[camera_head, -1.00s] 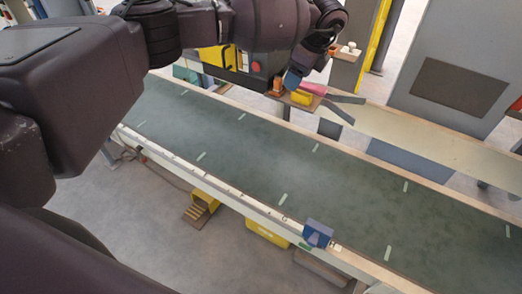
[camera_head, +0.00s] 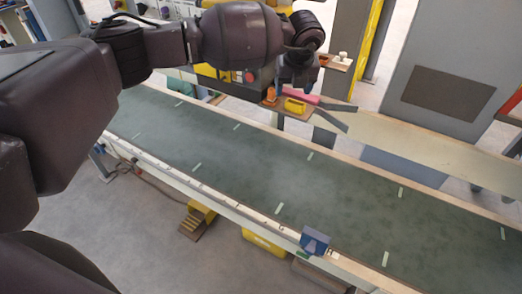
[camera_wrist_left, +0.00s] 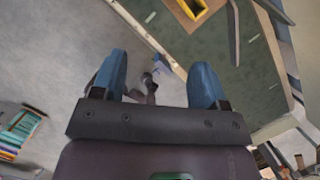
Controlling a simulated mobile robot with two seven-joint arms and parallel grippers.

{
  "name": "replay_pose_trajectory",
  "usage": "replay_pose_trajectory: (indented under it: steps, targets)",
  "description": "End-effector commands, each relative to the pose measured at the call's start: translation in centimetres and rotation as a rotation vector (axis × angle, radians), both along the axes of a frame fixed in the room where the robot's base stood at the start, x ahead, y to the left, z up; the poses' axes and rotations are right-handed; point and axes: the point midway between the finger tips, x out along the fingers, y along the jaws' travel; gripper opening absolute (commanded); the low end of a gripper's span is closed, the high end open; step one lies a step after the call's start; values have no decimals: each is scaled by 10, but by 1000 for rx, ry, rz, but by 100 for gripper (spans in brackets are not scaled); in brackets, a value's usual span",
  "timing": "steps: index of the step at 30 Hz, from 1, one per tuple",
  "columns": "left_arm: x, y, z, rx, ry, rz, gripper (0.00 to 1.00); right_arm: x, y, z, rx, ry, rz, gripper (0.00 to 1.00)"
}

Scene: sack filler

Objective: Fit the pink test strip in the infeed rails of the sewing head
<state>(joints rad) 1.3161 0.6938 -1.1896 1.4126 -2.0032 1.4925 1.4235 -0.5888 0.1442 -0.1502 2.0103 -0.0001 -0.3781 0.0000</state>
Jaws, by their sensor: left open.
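The pink strip (camera_head: 301,97) shows behind a yellow block at the far side of the conveyor; my left gripper hides part of its surroundings. Two grey flared bars (camera_head: 331,122), which look like the infeed rails, stick out to the right beside it. My left gripper (camera_head: 295,86) is above the small brown shelf there, close to the strip in the picture; I cannot tell the exact gap. In the left wrist view its two blue fingers (camera_wrist_left: 158,70) are apart with nothing between them. The strip does not show clearly in that view. My right gripper is not in view.
A yellow block (camera_head: 294,106) and an orange piece (camera_head: 270,97) sit on the brown shelf. A dark box with a red button (camera_head: 250,77) stands left of them. The green conveyor belt (camera_head: 250,165) is bare. A blue device (camera_head: 314,240) is on its near rail.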

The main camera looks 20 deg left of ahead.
Motion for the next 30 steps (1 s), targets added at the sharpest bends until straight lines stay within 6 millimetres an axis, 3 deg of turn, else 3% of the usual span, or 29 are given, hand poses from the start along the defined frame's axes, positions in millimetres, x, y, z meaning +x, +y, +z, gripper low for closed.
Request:
replay_pose_trajectory:
  steps: [30]
  targets:
    - [-8, -15, 5, -1, 1, -861, 67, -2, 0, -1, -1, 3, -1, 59]
